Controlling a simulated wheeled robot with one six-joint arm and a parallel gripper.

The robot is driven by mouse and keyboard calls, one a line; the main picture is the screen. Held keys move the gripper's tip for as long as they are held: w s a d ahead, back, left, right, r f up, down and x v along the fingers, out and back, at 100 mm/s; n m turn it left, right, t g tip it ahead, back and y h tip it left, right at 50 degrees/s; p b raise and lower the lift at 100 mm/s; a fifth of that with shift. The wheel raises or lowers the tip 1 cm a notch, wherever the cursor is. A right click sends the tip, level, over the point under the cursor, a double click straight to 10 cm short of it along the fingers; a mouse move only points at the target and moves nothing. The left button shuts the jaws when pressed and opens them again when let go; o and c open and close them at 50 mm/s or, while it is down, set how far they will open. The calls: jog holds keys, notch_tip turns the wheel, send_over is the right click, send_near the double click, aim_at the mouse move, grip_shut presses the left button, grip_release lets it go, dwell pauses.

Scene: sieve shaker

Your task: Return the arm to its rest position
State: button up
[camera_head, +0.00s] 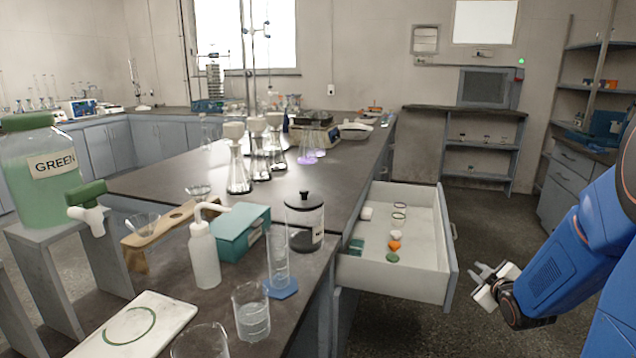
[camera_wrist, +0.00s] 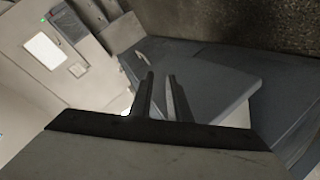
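My gripper (camera_head: 479,271) is at the right in the head view, in front of my blue arm, over the floor just right of the open drawer. In the wrist view my gripper (camera_wrist: 160,95) shows two dark fingers with a gap between them and nothing in the gap. No object is held. The wrist view is tilted and shows blue-grey furniture surfaces (camera_wrist: 205,65) beyond the fingers.
An open drawer (camera_head: 452,262) juts from the dark bench (camera_head: 345,160) and holds several small items, close left of my gripper. Glassware and a wash bottle (camera_head: 204,260) stand on the bench. A cabinet (camera_head: 565,190) stands at the right. Floor between is clear.

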jog(key=s+a+r+m+g, duration=0.2)
jog(key=s+a, duration=0.4)
jog(key=s, duration=0.6)
jog(key=s+a+r+m+g+y, duration=0.1)
jog(key=s+a+r+m+g, duration=0.2)
jog(key=s, duration=0.9)
jog(key=s+a+r+m+g, duration=0.2)
jog(key=s+a+m+g, duration=0.1)
jog(key=s+a, duration=0.6)
jog(key=s+g, duration=0.1)
jog(key=s, duration=0.2)
jog(key=shift+r+y, duration=0.35)
jog(key=shift+y, duration=0.05)
